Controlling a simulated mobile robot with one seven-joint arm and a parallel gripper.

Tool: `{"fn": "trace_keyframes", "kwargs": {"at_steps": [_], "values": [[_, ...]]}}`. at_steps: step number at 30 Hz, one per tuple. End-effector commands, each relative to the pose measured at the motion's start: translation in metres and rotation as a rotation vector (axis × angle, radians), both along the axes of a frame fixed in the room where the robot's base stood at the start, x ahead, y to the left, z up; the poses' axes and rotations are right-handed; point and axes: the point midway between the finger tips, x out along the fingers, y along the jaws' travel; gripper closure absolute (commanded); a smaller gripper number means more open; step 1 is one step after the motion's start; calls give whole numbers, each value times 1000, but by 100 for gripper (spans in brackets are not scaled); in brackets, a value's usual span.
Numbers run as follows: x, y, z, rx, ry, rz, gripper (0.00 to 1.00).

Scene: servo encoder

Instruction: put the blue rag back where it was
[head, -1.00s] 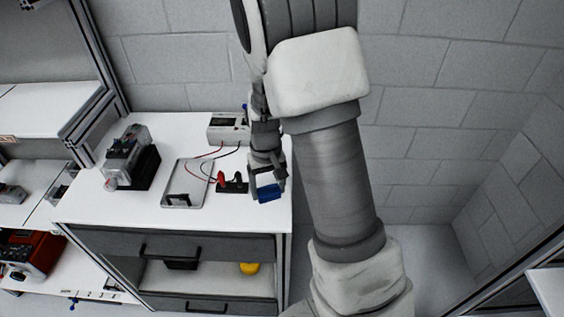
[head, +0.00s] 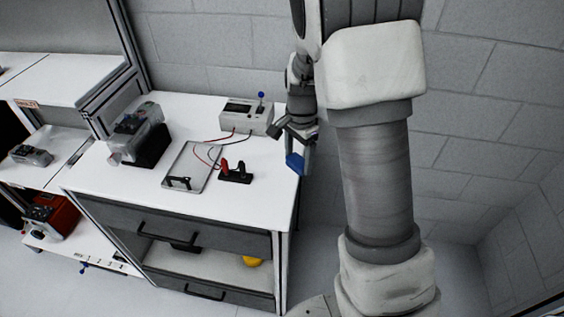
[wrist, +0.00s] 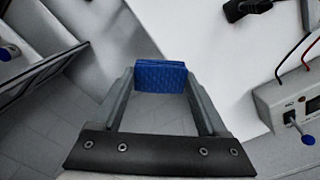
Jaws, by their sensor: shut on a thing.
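The blue rag (head: 295,163) is a small folded blue piece held in my gripper (head: 297,150) at the right edge of the white workbench top. In the wrist view the rag (wrist: 161,76) sits between the two fingertips of my gripper (wrist: 160,88), which are shut on it from both sides. In the wrist view, grey tiled floor and a white surface show beyond the rag. In the head view the rag hangs at or just beyond the bench's right edge; its exact height is unclear.
The workbench (head: 130,188) holds a grey meter box (head: 246,116) with wires, a tray (head: 190,166), a black block with red and black connectors (head: 236,175), and a black-and-grey machine (head: 140,137). A yellow item (head: 252,260) lies on the shelf below. A block wall is behind.

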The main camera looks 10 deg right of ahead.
Motion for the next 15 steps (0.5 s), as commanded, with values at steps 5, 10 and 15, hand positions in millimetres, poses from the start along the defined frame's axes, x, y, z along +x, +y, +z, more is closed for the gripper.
{"fn": "trace_keyframes", "kwargs": {"at_steps": [5,10,15], "values": [[10,-6,4,0,-4,-355,68],[16,-10,10,-1,-1,-639,68],[19,-13,14,-1,-1,-811,68]]}}
